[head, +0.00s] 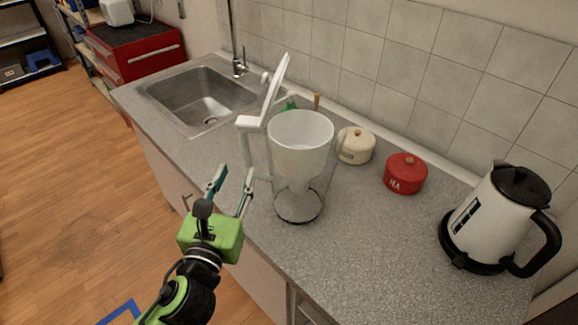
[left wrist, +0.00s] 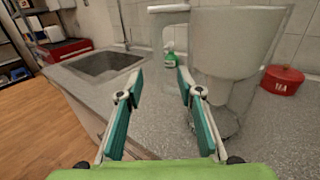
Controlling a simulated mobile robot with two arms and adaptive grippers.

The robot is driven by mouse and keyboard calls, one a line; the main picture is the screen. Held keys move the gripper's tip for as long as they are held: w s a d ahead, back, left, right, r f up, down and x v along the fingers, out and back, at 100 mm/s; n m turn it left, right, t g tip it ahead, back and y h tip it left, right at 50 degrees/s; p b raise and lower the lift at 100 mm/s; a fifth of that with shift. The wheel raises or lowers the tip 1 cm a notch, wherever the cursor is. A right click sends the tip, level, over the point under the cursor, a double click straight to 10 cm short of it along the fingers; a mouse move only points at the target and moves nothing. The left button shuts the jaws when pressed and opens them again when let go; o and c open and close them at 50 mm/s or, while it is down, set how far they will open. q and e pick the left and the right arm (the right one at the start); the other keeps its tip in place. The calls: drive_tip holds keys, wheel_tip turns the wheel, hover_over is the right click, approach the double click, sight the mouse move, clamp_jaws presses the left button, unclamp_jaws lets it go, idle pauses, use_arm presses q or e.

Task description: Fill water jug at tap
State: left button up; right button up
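The water jug (head: 301,165) stands upright on the grey counter, clear with a white funnel-shaped insert, a handle on its left side and its white lid (head: 278,88) tipped up. My left gripper (head: 232,172) is open and empty just left of the jug, by the counter's front edge. In the left wrist view the open fingers (left wrist: 160,82) point forward, with the jug (left wrist: 232,60) to their right. The tap (head: 238,66) rises behind the steel sink (head: 200,98), farther back to the left. My right gripper is not in view.
A cream pot (head: 355,147), a red tea pot (head: 405,174) and a white-and-black kettle (head: 497,220) stand right of the jug. A green bottle (left wrist: 170,59) stands behind it. The counter between jug and sink is clear. A tiled wall (head: 400,60) bounds the back.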

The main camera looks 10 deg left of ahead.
sight(245, 154)
use_arm(q)
drive_tip(key=w, duration=0.2)
drive_tip(key=shift+w, duration=0.35)
drive_tip(key=w+p, duration=0.1)
drive_tip(key=w, duration=0.3)
drive_tip(key=shift+w+f+p, duration=0.1)
drive_tip(key=shift+p, duration=0.25)
drive_tip(key=shift+w+f, duration=0.15)
drive_tip(key=shift+w, duration=0.3)
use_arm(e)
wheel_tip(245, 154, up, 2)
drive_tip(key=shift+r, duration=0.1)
use_arm(q)
drive_tip(key=shift+s, duration=0.1)
clamp_jaws()
